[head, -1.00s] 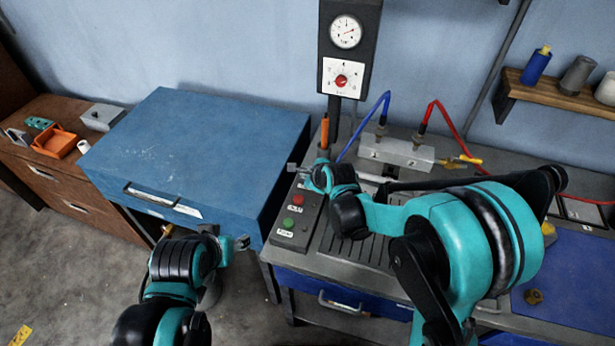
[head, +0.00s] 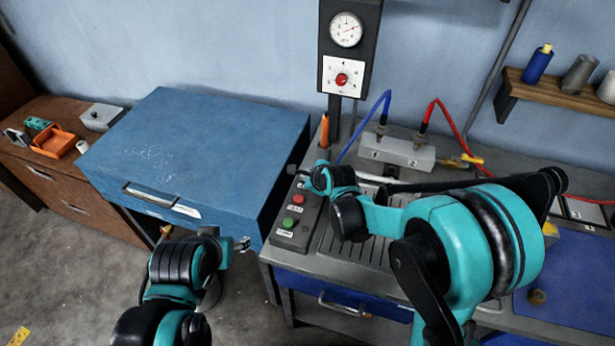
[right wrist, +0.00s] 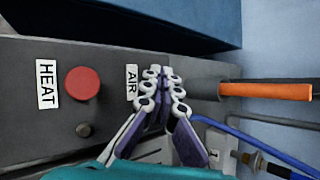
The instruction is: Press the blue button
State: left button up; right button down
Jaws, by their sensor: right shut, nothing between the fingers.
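The control box (head: 283,240) stands at the left end of the workbench, with a red button (head: 299,199) and a green button (head: 288,222) on it. No blue button shows in either view. In the right wrist view a label reading AIR (right wrist: 132,82) is beside my right gripper (right wrist: 164,74), which covers the panel just past the label. My right gripper is shut and empty, its tips over the panel; I cannot tell whether they touch it. It also shows in the head view (head: 292,169) at the box's far end. My left gripper (head: 243,243) is beside the blue cabinet's front; its fingers are too small to read.
The large blue cabinet (head: 200,150) stands directly left of the control box. An orange-handled tool (head: 324,130) stands behind the box, near a blue hose (head: 367,124). The red button labelled HEAT (right wrist: 82,84) is close to my right gripper's left.

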jog(key=shift+f, duration=0.1)
jog(key=shift+r+p, duration=0.35)
jog(key=shift+r, duration=0.3)
notch_tip(320, 180, up, 6)
jog(key=p, duration=0.4)
dwell(0.3)
dwell(0.3)
